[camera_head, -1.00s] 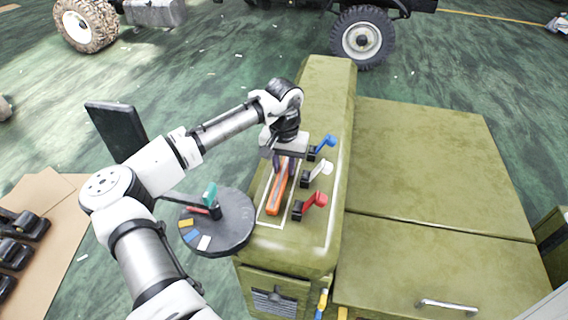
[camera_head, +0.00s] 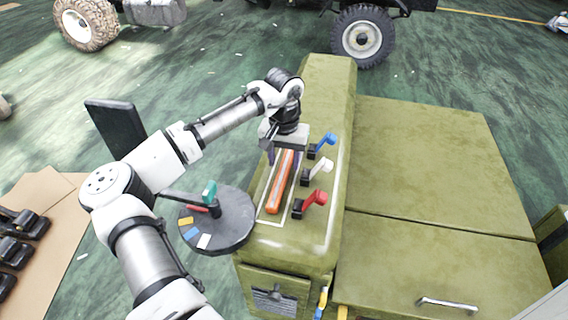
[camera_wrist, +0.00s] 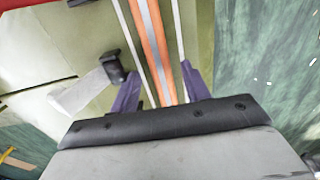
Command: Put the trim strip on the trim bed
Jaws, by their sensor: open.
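The trim strip (camera_head: 280,185) is a long orange bar with a grey stripe. It lies lengthwise inside the white-outlined trim bed (camera_head: 262,208) on top of the olive-green console. In the wrist view, the strip (camera_wrist: 152,38) runs between two white lines, roughly parallel to them. My gripper (camera_head: 283,160) is over the strip's far end, its purple fingers spread on either side. In the wrist view, the open fingers of my gripper (camera_wrist: 160,88) show a gap to the strip on both sides. The strip's far end is hidden under my gripper.
Blue (camera_head: 325,141), white (camera_head: 319,168) and red (camera_head: 314,200) levers stand close along the console's right side. A round dark tray (camera_head: 232,232) with coloured pieces is at the left. A flat green surface (camera_head: 430,170) extends right, clear.

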